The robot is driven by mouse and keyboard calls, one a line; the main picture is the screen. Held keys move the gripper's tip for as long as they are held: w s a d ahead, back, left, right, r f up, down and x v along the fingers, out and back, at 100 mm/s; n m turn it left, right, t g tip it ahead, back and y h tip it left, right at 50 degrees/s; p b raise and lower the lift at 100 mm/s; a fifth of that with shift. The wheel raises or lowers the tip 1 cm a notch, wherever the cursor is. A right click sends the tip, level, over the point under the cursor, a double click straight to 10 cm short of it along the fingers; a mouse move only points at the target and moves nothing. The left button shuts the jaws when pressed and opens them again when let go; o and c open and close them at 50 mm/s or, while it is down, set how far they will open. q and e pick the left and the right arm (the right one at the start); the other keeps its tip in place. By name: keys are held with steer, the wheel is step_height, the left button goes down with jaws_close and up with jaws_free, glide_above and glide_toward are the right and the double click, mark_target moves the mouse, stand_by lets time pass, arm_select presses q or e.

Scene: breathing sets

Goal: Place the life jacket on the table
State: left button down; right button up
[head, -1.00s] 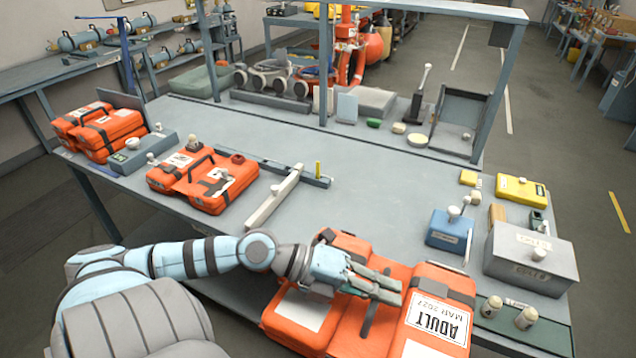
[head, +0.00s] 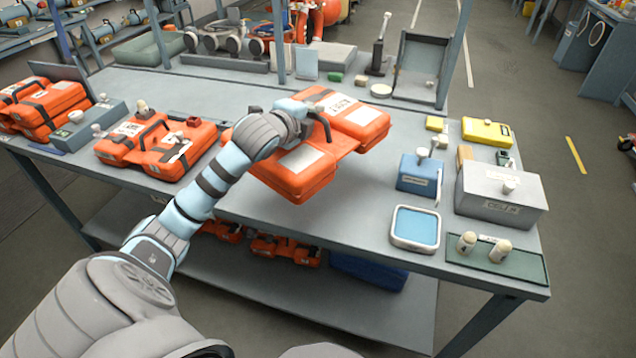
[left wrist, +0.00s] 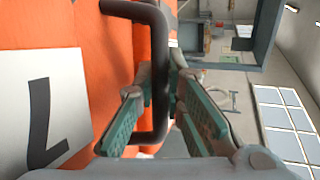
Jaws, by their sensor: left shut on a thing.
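The orange life jacket (head: 300,173) with white labels and a black handle is over the middle front part of the grey table (head: 350,215). My left gripper (head: 308,122) is at its upper side and shut on the black handle. In the left wrist view the handle (left wrist: 160,75) passes between the green-padded fingers (left wrist: 165,125), with the orange body of the jacket on the left. I cannot tell whether the jacket's underside touches the tabletop. My right gripper is not in view.
Another orange jacket (head: 150,150) lies to the left on the table. A blue box (head: 418,175), a blue-topped tray (head: 415,228) and a grey box (head: 500,195) stand to the right. Bare tabletop lies between the held jacket and the blue box.

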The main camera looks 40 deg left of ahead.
arm_select(q)
step_height(320, 180, down, 17)
steer(key=b, duration=0.3)
steer(key=shift+r, duration=0.15)
steer(key=c, duration=2)
jaws_free()
steer(key=o, duration=0.3)
steer(key=shift+s, duration=0.1)
steer(key=p+v, duration=0.2)
steer(key=v, duration=1)
steer(key=shift+d+p, duration=0.1)
steer(key=shift+p, duration=0.2)
